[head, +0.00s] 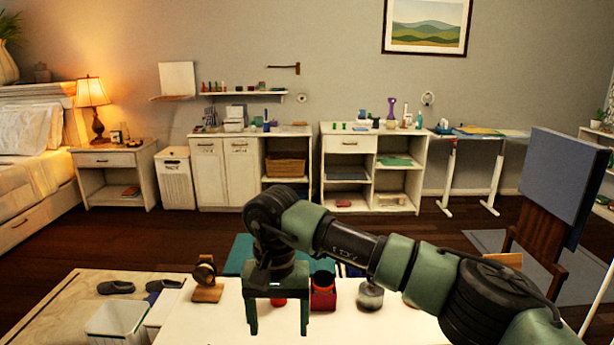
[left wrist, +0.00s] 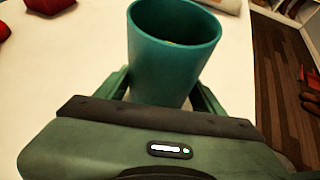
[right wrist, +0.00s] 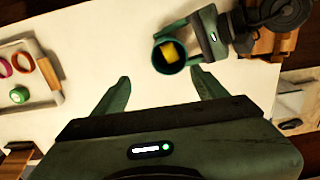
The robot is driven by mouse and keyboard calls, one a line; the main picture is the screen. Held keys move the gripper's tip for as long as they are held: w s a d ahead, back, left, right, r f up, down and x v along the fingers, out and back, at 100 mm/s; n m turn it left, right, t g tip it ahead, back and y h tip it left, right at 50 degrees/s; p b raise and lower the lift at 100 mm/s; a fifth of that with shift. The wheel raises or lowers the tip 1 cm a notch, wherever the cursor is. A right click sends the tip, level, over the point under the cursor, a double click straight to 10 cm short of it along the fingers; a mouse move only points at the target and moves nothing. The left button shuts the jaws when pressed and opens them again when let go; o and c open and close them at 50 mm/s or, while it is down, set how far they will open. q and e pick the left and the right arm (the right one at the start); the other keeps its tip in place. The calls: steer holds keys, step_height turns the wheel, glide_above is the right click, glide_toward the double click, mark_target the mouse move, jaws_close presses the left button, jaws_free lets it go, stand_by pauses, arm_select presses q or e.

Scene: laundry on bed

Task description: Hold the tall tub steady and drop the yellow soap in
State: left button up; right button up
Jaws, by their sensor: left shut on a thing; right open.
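The tall teal tub (right wrist: 157,66) stands upright on the white table in the right wrist view. The yellow soap (right wrist: 169,52) shows inside its mouth. My right gripper (right wrist: 165,88) is open and empty, above the table and apart from the tub. In the head view my right gripper (head: 278,318) points down over the table, and my left gripper is not visible.
A tray (right wrist: 52,82) with coloured rings and a green ball (right wrist: 19,95) lies at the left in the right wrist view. In the head view a wooden stand (head: 207,292) and a red box (head: 323,299) are on the table. Table surface between tray and tub is clear.

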step_height(320, 180, up, 7)
steer(key=shift+f, duration=0.2)
stand_by(1.1)
arm_select(q)
steer(key=o, duration=1)
steer(key=shift+o, duration=0.2)
steer(key=v, duration=1.2)
steer(key=shift+f, duration=0.1)
arm_select(e)
steer(key=shift+f, duration=0.1)
